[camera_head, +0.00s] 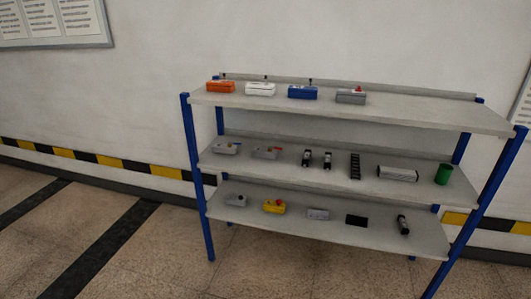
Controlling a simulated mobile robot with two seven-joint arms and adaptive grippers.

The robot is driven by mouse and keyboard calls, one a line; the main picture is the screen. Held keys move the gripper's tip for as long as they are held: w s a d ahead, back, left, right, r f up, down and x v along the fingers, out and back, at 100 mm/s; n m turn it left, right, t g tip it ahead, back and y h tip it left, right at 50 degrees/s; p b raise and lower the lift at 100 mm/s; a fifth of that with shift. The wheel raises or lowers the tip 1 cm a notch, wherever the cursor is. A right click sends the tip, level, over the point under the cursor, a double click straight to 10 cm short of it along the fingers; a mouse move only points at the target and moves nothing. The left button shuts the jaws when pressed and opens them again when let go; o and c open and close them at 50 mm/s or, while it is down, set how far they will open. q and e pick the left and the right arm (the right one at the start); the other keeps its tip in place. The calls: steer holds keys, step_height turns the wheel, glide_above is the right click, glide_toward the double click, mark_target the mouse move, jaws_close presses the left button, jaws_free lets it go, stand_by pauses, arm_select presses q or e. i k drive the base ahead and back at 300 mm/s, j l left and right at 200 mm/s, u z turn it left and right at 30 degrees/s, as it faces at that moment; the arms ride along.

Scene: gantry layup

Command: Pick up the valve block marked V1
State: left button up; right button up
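No marking V1 can be read at this size, so I cannot tell which item is the valve block. The top shelf holds an orange block (220,87), a white block (260,89), a blue block (302,92) and a grey block (351,97) with a red top part. The middle shelf has a grey block (227,149) and another grey block with a reddish part (267,153) at its left. The bottom shelf has a grey block (236,200), a yellow block with a red part (274,207) and another grey block (318,214). Neither gripper is in view.
The shelf rack (430,117) has blue posts and stands by the wall. Its middle shelf also holds small black items (307,158), a black strip (354,166), a grey cylinder (397,174) and a green cup (443,174). Open floor (130,260) lies at left.

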mark_target(269, 154)
steer(key=i+j+z, duration=0.2)
steer(key=i, duration=0.35)
steer(key=i+j+z, duration=0.25)
steer(key=i, duration=0.3)
steer(key=l, duration=0.1)
